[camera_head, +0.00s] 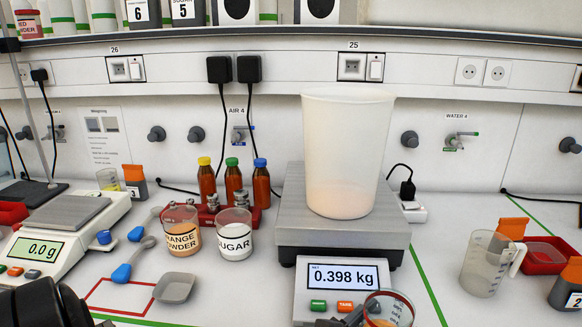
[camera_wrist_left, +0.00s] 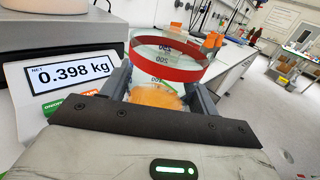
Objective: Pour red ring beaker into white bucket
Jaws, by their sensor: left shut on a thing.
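The red ring beaker (camera_wrist_left: 168,62) is clear with a red band near its rim and orange powder inside. My left gripper (camera_wrist_left: 162,98) is shut on it, one finger on each side. In the head view the beaker (camera_head: 388,310) shows at the bottom edge, in front of the scale, its lower part cut off. The white bucket (camera_head: 346,140) stands upright on the scale platform behind the beaker, apart from it. A faint orange tint shows low in the bucket. My right gripper is in neither view.
The large scale (camera_head: 343,236) reads 0.398 kg. Orange powder (camera_head: 181,236) and sugar (camera_head: 235,238) beakers stand left of it, with a bottle rack (camera_head: 262,214) behind. A clear jug (camera_head: 490,262) stands at the right. A small scale (camera_head: 62,240) is at the left.

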